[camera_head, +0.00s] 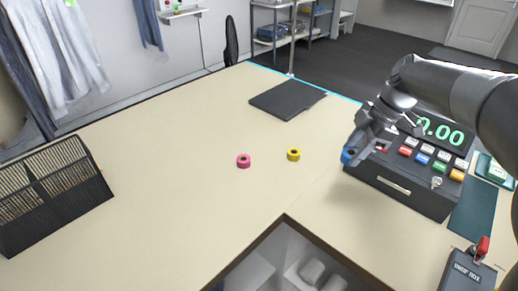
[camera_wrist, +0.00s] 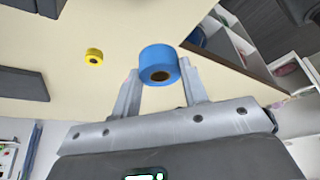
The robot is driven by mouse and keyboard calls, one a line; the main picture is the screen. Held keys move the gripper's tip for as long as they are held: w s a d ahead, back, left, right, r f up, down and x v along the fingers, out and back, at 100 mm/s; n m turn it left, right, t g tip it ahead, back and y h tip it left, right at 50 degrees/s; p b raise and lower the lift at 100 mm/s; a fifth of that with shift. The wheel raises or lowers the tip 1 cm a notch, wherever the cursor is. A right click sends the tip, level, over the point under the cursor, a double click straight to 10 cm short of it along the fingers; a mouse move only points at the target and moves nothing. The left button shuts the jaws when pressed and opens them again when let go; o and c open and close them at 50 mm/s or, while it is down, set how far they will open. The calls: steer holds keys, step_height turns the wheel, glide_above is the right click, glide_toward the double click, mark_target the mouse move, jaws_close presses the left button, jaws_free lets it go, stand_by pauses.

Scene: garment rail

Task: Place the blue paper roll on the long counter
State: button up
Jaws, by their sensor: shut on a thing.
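The blue paper roll (camera_wrist: 158,62) is between the two fingers of my gripper (camera_wrist: 160,85) in the wrist view. My gripper is shut on it. In the head view the blue roll (camera_head: 348,155) shows at the tip of my gripper (camera_head: 355,148), in front of the cash register's left side. The long counter (camera_head: 170,150) is a pale beige top that fills the middle of the head view. Whether the roll touches the counter cannot be told.
A pink roll (camera_head: 243,160) and a yellow roll (camera_head: 293,154) stand on the counter. A dark flat folder (camera_head: 287,98) lies behind them. The cash register (camera_head: 405,185) stands at the right, a black slatted box (camera_head: 50,195) at the left. The counter's left middle is clear.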

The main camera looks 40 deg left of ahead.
steer(key=s+a+n, duration=0.3)
steer(key=s+a, duration=0.2)
steer(key=a, duration=0.1)
steer(key=shift+m+h, duration=0.3)
steer(key=shift+h, duration=0.2)
steer(key=s+a+f, duration=0.1)
steer(key=a+f, duration=0.2)
steer(key=f, duration=0.1)
steer(key=s+a+f, duration=0.2)
steer(key=a+f, duration=0.2)
steer(key=s+a+f, duration=0.1)
steer(key=a+f, duration=0.2)
steer(key=shift+s+a+f, duration=0.15)
steer(key=shift+a+f, duration=0.2)
steer(key=shift+f, duration=0.05)
steer(key=shift+a+f, duration=0.1)
steer(key=shift+f, duration=1.95)
steer(key=shift+f, duration=0.2)
steer(key=o, duration=1)
steer(key=shift+c, duration=0.2)
